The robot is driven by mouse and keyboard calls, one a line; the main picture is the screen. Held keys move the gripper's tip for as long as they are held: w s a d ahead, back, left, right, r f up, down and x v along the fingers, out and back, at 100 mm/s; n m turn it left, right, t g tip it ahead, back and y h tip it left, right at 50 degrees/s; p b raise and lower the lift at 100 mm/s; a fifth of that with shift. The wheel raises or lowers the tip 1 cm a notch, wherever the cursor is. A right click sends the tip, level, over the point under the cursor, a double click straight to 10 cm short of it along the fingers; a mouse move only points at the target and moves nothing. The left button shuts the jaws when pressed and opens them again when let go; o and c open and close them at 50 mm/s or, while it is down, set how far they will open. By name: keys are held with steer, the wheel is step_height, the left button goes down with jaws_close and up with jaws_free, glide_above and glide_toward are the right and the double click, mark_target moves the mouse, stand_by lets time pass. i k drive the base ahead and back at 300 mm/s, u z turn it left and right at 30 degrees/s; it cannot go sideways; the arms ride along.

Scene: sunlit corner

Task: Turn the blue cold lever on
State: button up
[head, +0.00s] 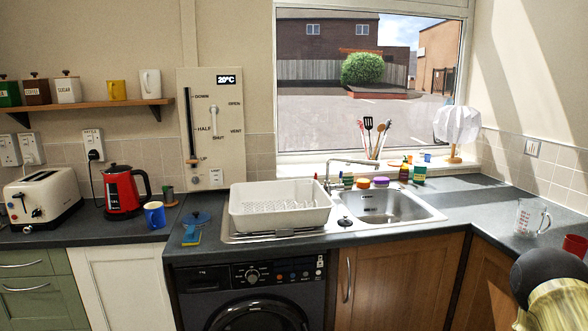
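The chrome tap (328,181) stands behind the sink, its spout reaching right over the basin (383,207). A small red piece (316,177) shows just left of the tap's base. A small bluish spot (341,175) shows just right of it and may be the blue cold lever. It is too small to tell its shape or which way it is turned. My gripper's fingers are not in view. A dark rounded part and a yellowish part at the bottom right seem to be of my arm, far from the tap.
A white dish rack (281,207) stands left of the basin. Several sponges and bottles (404,172) line the back of the sink. A glass jug (530,218) and a red cup (574,246) stand on the right worktop. The front right worktop is otherwise clear.

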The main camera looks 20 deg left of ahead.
mark_target(339, 186)
steer(key=u, duration=0.7)
steer(key=i, duration=0.7)
steer(key=u, duration=1)
steer(key=i, duration=0.55)
steer(key=z, duration=0.9)
steer(key=i, duration=1)
steer(key=z, duration=0.7)
